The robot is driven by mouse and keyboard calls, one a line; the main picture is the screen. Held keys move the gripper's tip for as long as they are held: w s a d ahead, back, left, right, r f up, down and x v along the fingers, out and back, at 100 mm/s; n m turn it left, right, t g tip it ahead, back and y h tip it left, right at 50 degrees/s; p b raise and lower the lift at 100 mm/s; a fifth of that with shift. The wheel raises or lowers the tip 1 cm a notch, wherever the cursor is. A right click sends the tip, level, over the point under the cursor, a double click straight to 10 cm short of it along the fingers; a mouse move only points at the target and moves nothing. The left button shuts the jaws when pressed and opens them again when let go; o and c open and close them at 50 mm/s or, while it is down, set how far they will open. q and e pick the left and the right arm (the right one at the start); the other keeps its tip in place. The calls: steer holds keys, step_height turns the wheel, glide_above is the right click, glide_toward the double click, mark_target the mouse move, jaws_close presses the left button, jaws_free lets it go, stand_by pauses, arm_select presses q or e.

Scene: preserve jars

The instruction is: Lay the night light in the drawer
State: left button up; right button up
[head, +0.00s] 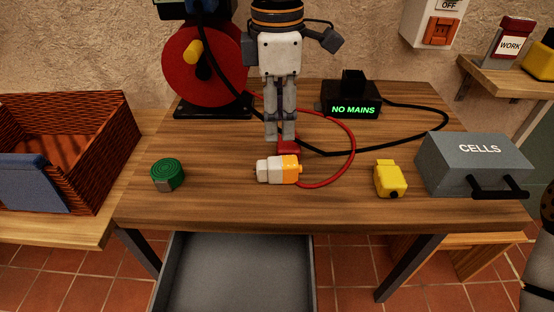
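The night light appears to be the white and orange piece (278,169) lying on its side at the middle of the wooden table. My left gripper (280,138) points down just behind and above it, its two grey fingers close together with a narrow dark gap. A small red piece (288,147) shows at the fingertips; I cannot tell whether they touch it. The light shows in front of the fingers, not between them. The grey drawer (240,270) below the table's front edge is pulled open, and its visible floor is bare.
A red cable (354,150) loops beside the light. A red reel (203,66) and black NO MAINS box (351,108) stand behind. A green coil (167,174) is left, a yellow piece (390,180) and grey CELLS box (470,160) right. A wicker basket (110,150) stands far left.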

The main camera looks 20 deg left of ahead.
mark_target(279, 161)
arm_select(q)
steer(key=f, duration=1.1)
steer(key=shift+d, duration=0.2)
steer(key=shift+r, duration=0.1)
jaws_close()
